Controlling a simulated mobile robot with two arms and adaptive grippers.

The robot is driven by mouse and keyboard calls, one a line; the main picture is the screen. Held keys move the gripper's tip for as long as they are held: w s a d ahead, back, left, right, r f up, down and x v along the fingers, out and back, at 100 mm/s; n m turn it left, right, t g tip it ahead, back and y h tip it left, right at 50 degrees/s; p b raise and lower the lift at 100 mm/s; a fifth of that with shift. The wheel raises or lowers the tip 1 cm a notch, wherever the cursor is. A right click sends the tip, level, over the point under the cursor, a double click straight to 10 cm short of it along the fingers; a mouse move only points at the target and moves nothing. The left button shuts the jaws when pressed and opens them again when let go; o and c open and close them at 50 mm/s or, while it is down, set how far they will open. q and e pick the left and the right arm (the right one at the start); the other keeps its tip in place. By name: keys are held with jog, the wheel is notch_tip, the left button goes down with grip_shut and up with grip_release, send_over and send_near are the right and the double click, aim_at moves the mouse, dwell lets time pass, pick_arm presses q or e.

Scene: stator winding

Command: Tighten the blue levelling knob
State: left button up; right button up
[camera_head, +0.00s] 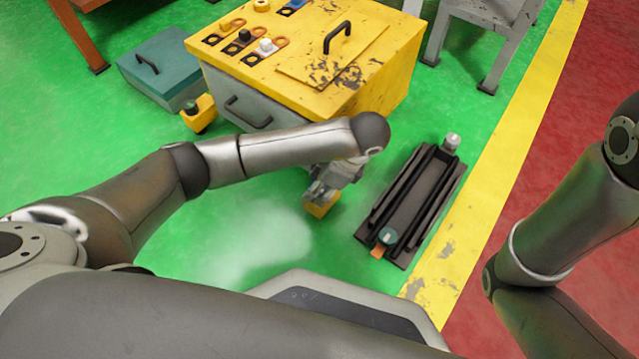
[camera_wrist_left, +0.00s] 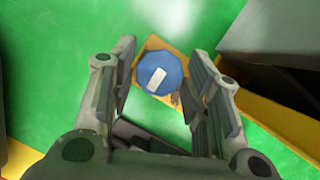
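The blue levelling knob (camera_wrist_left: 162,75) is a round blue cap with a white bar on top. It sits on a yellow-orange foot (camera_wrist_left: 150,50), which also shows in the head view (camera_head: 322,207) at the front corner of the yellow cabinet. My left gripper (camera_wrist_left: 165,62) is open, with one finger on each side of the knob in the wrist view. Gaps show between the fingers and the knob. In the head view my left gripper (camera_head: 325,190) points down over the foot and hides the knob. My right gripper is out of view; only its arm shows.
The yellow cabinet (camera_head: 380,75) has a black handle and several small latches on top. Another yellow foot with a dark knob (camera_head: 198,112) stands at its left. A teal box (camera_head: 165,75) lies beyond it. A black rail fixture (camera_head: 412,200) lies to the right on the green floor.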

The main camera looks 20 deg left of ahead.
pick_arm(q)
jog(key=c, duration=0.5)
